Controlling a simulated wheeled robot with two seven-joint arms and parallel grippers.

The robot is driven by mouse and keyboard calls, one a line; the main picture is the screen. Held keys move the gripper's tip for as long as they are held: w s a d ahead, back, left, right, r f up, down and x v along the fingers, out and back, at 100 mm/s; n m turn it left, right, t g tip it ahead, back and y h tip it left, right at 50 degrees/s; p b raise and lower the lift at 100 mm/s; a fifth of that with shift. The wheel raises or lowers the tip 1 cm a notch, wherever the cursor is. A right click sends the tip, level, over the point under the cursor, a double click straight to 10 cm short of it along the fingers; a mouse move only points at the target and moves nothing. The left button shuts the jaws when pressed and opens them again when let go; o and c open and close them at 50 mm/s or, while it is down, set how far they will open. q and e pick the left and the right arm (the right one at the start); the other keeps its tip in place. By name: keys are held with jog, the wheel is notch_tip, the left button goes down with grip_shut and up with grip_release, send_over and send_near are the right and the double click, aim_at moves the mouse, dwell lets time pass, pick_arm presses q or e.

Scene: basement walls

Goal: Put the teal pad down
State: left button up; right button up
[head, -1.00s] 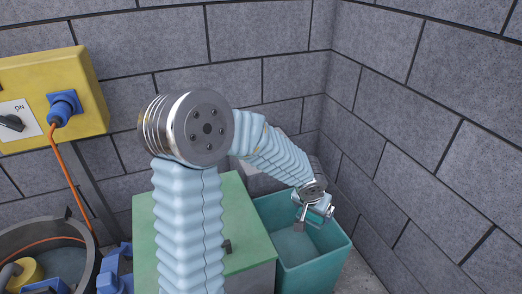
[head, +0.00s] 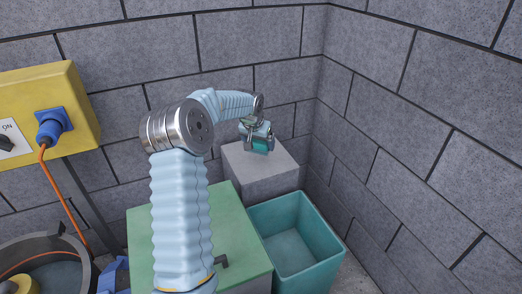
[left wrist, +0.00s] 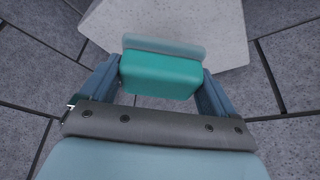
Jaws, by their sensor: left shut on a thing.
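The teal pad (head: 260,147) is held in my left gripper (head: 257,138), over the far part of the pale grey block's top (head: 245,157) in the head view. In the left wrist view, the teal pad (left wrist: 160,74) sits between the two fingers of my left gripper (left wrist: 160,85), which are shut on its sides. There it overlaps the edge of the grey block (left wrist: 190,18). I cannot tell whether the pad touches the block or hangs just above it. My right gripper is not in view.
An open teal bin (head: 333,252), empty inside, stands in front of the block. A green-topped cabinet (head: 140,235) with a dark handle is to its left. Block walls close in behind and right. A yellow switch box (head: 70,85) with an orange cable (head: 68,195) is at left.

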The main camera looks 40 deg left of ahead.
aim_at(256, 142)
pick_arm(q)
jog(key=w+f, duration=0.1)
jog(key=f, duration=0.1)
jog(key=w+a+f, duration=0.1)
jog(key=shift+w+a+f, duration=0.15)
jog(key=shift+w+f, duration=0.4)
jog(key=shift+f, duration=1.5)
jog(key=shift+f, duration=0.2)
jog(key=o, duration=0.7)
jog(key=shift+c, duration=0.2)
jog(key=shift+r, duration=0.15)
jog(key=shift+r, duration=0.25)
jog(key=v, duration=1.1)
jog(key=shift+r, duration=0.3)
